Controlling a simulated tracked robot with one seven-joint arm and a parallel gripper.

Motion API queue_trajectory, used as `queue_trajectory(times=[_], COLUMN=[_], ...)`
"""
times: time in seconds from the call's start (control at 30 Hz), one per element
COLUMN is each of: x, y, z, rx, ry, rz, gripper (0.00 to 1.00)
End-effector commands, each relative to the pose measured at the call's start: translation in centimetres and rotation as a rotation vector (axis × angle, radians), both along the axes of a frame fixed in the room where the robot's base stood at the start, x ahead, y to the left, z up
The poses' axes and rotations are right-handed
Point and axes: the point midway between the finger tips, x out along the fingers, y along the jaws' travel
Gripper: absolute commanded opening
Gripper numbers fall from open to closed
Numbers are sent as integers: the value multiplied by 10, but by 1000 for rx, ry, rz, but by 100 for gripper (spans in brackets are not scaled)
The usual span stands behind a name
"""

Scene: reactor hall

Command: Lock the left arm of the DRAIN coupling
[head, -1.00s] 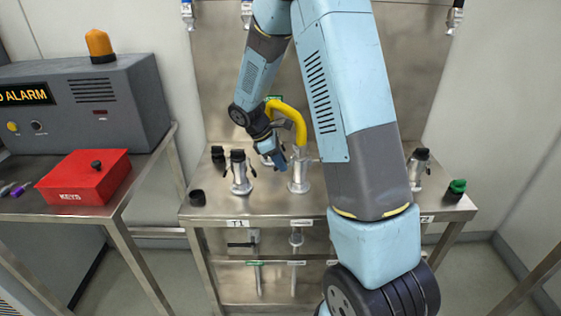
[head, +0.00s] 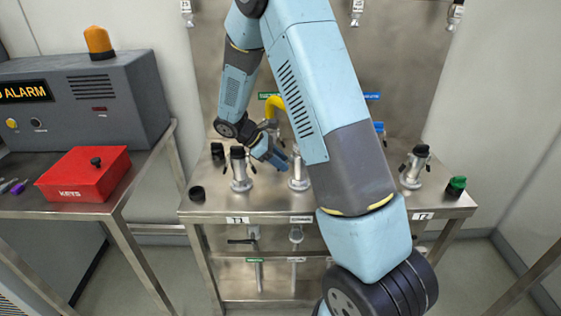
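A silver coupling (head: 299,182) stands upright at the middle of the steel bench, with its upper part mostly hidden by my arm. A yellow hose (head: 276,105) curves down behind my arm above it. The plate on the bench edge below this coupling is too small to read, so I cannot confirm it is DRAIN. Its left locking arm cannot be made out. My gripper (head: 280,163) points down and right, close to the coupling's left side. I cannot tell whether it touches, or whether its fingers are open.
A black-topped coupling (head: 239,170) stands to the left above plate T1; another (head: 414,167) stands to the right near T2. A black cap (head: 197,194) and a green cap (head: 457,185) lie at the bench ends. A red KEYS box (head: 84,175) is on the left table.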

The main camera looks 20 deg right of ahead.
Motion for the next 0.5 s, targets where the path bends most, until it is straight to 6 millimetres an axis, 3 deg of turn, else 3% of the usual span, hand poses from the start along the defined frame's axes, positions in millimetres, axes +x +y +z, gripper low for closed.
queue_trajectory(times=[0.33,0.5], x=[0,1], y=[0,0], z=[1,17], rx=[0,1], ry=[1,-1], rz=[-1,-1], gripper=[47,47])
